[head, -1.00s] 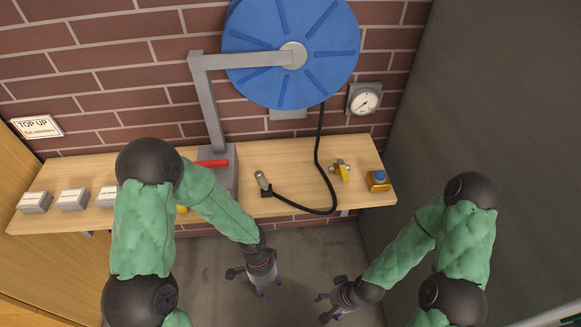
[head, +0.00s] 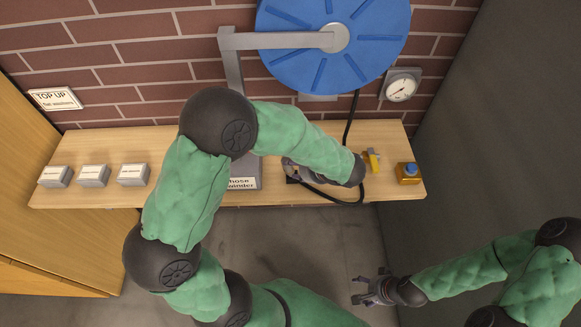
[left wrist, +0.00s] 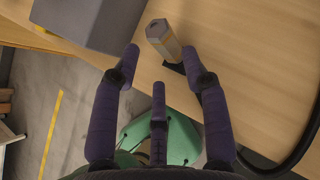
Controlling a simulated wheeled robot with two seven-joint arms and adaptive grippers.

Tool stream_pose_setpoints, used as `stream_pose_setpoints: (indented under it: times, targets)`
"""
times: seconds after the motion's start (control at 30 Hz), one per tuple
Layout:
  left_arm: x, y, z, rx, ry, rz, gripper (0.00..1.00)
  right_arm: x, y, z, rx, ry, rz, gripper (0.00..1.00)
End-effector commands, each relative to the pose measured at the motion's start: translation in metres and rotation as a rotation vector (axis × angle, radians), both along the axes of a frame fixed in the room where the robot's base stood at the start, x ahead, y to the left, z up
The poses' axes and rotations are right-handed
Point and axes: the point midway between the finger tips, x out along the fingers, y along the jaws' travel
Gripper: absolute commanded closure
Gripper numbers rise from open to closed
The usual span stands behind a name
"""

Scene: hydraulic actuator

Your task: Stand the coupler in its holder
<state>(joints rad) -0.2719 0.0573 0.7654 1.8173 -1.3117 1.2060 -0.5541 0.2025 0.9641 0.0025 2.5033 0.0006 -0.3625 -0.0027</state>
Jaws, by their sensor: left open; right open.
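The coupler (left wrist: 163,40) is a grey hexagonal metal piece with a tan band. In the left wrist view it rises from a small black piece on the wooden shelf; I cannot tell whether that piece is its holder. A black hose (head: 335,201) runs from this spot along the shelf and up to the reel. My left gripper (head: 290,168) is open above the shelf. In the left wrist view its spread fingers (left wrist: 160,58) are just short of the coupler, which lies beyond the fingertips and is not held. My right gripper (head: 357,289) is open and empty, in front of the shelf.
The shelf (head: 100,150) carries grey labelled boxes (head: 93,176), the grey hose rewinder base (head: 244,183), a yellow fitting (head: 372,160) and a yellow block with a blue top (head: 408,172). The blue reel (head: 300,60) and a gauge (head: 401,87) are behind. Floor in front is clear.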

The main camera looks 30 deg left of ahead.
Motion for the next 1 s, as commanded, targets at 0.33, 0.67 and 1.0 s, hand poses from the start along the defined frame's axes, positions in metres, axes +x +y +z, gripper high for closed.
stream_pose_setpoints:
  times: [0.33, 0.67, 1.0]
  targets:
    - [0.004, 0.014, -0.018, -0.002, 0.001, 0.001, 0.55, 0.0, 0.0, -0.01, 0.0, 0.0, 0.0, 0.35]
    - [0.013, 0.041, -0.05, -0.002, 0.002, 0.001, 0.55, 0.0, 0.0, -0.03, 0.0, 0.0, 0.0, 0.35]
    - [0.013, 0.042, -0.049, -0.003, 0.001, 0.0, 0.83, 0.0, 0.0, -0.029, 0.0, -0.001, 0.0, 0.35]
